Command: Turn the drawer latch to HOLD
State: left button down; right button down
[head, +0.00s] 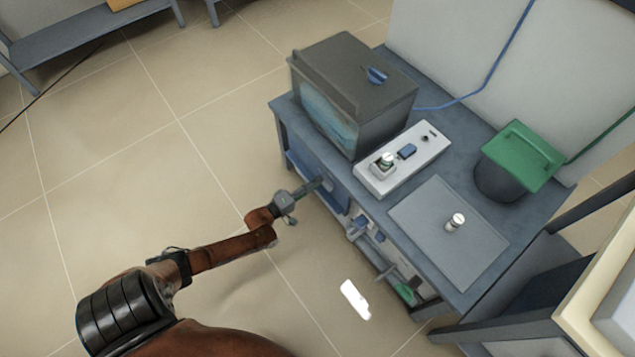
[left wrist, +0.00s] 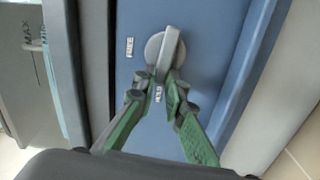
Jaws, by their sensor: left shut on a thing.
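The drawer latch (left wrist: 168,47) is a grey round knob with a raised bar handle on a blue drawer front (left wrist: 210,25). In the left wrist view, the FREE label (left wrist: 129,47) is left of the knob and the HOLD label (left wrist: 158,93) is just below it. The handle's lower end points down toward HOLD, slightly tilted. My left gripper (left wrist: 163,82) is shut on the handle, with a finger on each side. In the head view, my left gripper (head: 314,186) reaches the blue drawer front (head: 334,193) under the furnace, and hides most of the latch. My right gripper is not in view.
A green-lidded container (head: 522,153) stands at the back right. Other fittings (head: 365,235) stick out along the bench front. The floor left of the bench is clear.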

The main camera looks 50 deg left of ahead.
pick_arm(q)
jog(key=shift+f+n, duration=0.25)
jog(key=shift+n, duration=0.65)
jog(key=c, duration=2)
grip_release()
jog(key=shift+s, duration=0.1)
jog(key=s, duration=0.8)
jog(key=s+a, duration=0.1)
jog(key=s, duration=0.2)
jog(key=shift+s, duration=0.4)
